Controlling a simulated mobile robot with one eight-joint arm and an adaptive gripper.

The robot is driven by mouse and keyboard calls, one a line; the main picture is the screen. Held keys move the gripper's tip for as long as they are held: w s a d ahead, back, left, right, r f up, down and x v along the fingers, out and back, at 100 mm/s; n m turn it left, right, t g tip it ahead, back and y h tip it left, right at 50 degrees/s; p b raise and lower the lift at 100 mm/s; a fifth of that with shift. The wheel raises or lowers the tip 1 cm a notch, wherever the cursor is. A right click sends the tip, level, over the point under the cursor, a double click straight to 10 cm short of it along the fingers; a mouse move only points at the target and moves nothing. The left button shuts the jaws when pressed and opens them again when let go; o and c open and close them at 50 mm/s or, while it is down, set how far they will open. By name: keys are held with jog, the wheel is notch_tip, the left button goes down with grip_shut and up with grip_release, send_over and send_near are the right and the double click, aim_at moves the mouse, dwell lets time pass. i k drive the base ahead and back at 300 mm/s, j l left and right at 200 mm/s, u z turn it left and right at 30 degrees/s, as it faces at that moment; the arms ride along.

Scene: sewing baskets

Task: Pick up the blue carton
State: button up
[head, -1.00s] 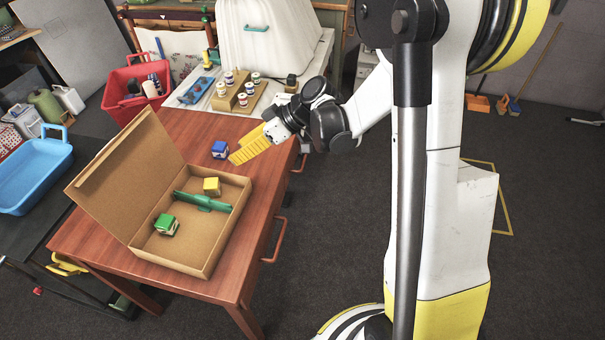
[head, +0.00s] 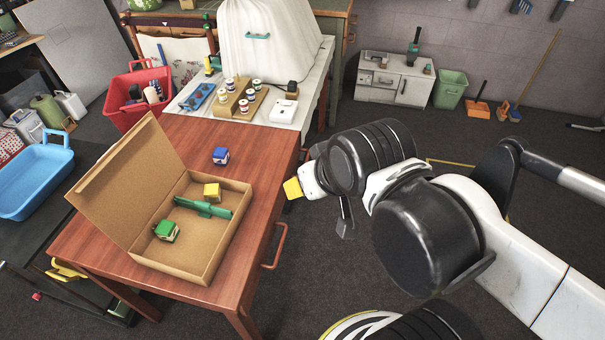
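The blue carton (head: 220,156) is a small blue and white box. It stands on the bare wooden table top, behind the open cardboard box. My gripper (head: 292,188) is to the right of the carton, at the table's right edge and clear of it. Only a yellow finger part shows, and the rest is hidden behind my wrist, so its opening cannot be made out. Nothing shows in it.
The open cardboard box (head: 230,238) holds a yellow carton (head: 212,192), a green carton (head: 166,230) and a green divider (head: 203,207). Behind the blue carton are a wooden stand with several jars (head: 243,105) and a white device (head: 283,111). Table between carton and gripper is clear.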

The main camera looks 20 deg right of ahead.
aim_at(221, 156)
jog(key=i+l+u, duration=0.3)
jog(key=i, duration=0.2)
jog(key=i+l+u, duration=0.3)
jog(key=i, duration=0.15)
jog(key=j, duration=0.1)
